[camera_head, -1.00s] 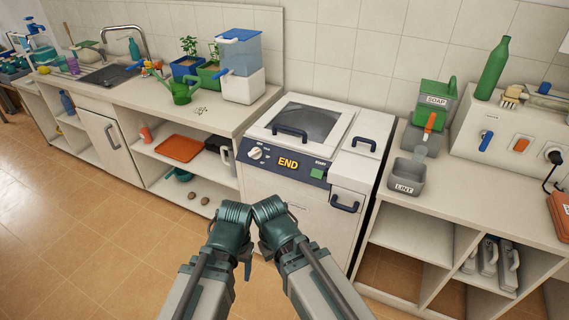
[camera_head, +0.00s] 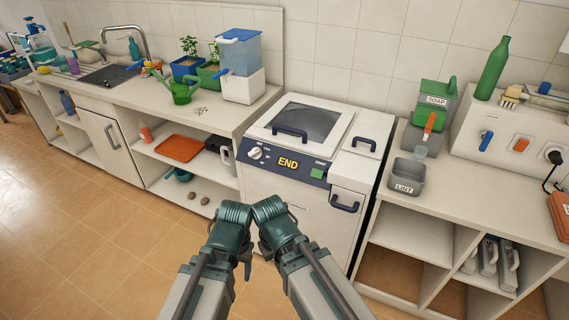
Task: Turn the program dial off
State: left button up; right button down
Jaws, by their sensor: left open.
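The program dial (camera_head: 255,153) is a white round knob on the dark blue control panel of the white washing machine (camera_head: 300,202). It sits at the panel's left end, beside small markings. The panel display (camera_head: 288,162) reads END in yellow, and a green start button (camera_head: 317,173) is to its right. My two arms reach up from the bottom, bent in front of the machine. A small part of my left gripper (camera_head: 247,270) shows below the bent joints, open and well apart from the dial. My right gripper is hidden behind its arm.
The machine's lid (camera_head: 300,122) is closed. A counter with a sink (camera_head: 108,74), plants and a water dispenser (camera_head: 240,68) stands left. Tiled floor is clear at left.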

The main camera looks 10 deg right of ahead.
aim_at(256, 153)
jog(key=i+l, duration=0.1)
jog(key=i, duration=0.55)
jog(key=i+l, duration=0.15)
jog(key=i, duration=0.5)
jog(key=j+u, duration=0.05)
